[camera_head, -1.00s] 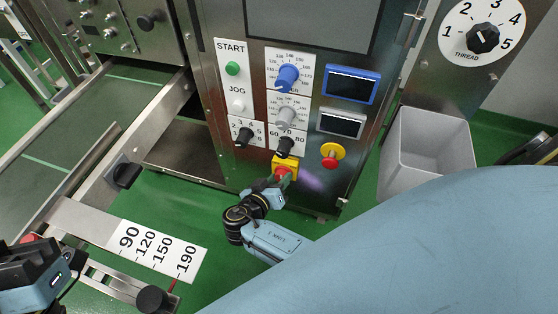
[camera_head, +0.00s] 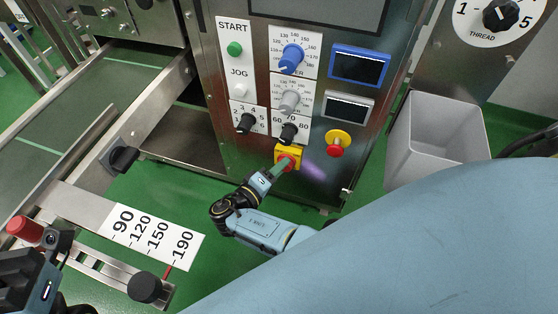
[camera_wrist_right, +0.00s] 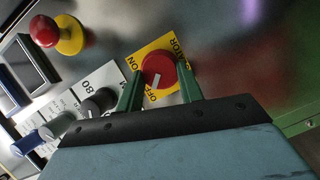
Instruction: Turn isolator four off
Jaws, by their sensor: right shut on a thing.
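The isolator is a red rotary knob on a yellow plate (camera_head: 291,150), low on the steel control panel. In the right wrist view the red knob (camera_wrist_right: 158,69) carries a white mark pointing down in the picture, towards the letters OFF on the yellow plate (camera_wrist_right: 141,57). My right gripper (camera_head: 282,168) reaches it from the lower left. Its two green fingers (camera_wrist_right: 160,80) are shut on the knob, one on each side. My left gripper (camera_head: 25,285) is at the bottom left, its fingers not clearly seen.
A red and yellow stop button (camera_head: 336,143) sits to the right of the isolator. Black knobs (camera_head: 289,132) are just above it. A grey bin (camera_head: 435,140) stands at right. A rail with a size scale (camera_head: 150,235) runs at lower left. My blue body hides the lower right.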

